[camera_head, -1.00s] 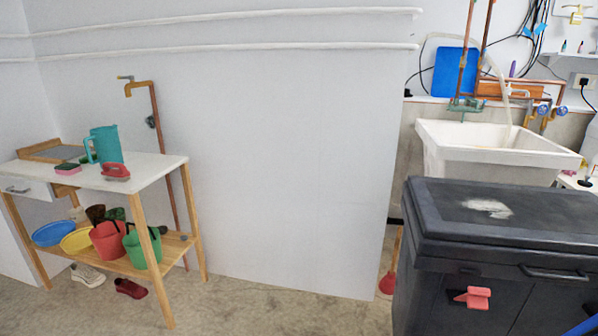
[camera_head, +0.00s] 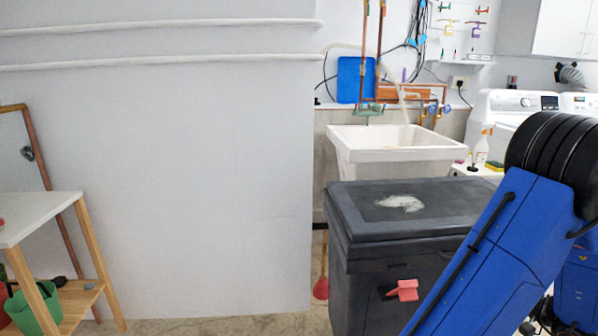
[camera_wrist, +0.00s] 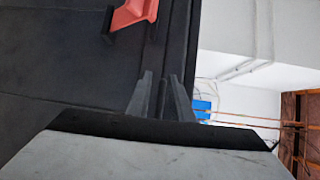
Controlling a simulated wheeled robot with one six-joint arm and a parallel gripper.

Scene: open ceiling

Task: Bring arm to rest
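My gripper (camera_wrist: 160,85) shows in the wrist view as two dark grey fingers, close together, with a narrow dark strip between their tips. Whether they are shut is unclear, and I see no object held. Behind them is a dark panel with a red clip-like piece (camera_wrist: 133,12) at the top. In the head view my blue arm (camera_head: 490,245) slants up at the right, in front of the dark cabinet (camera_head: 375,285). Its gripper end is outside the head view.
The dark lidded cabinet carries a red piece (camera_head: 404,290) on its front. A white sink (camera_head: 395,148) stands behind it. White washing machines (camera_head: 500,112) stand at right. A white-topped wooden table (camera_head: 40,208) is at left. A plunger (camera_head: 321,285) stands beside the cabinet.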

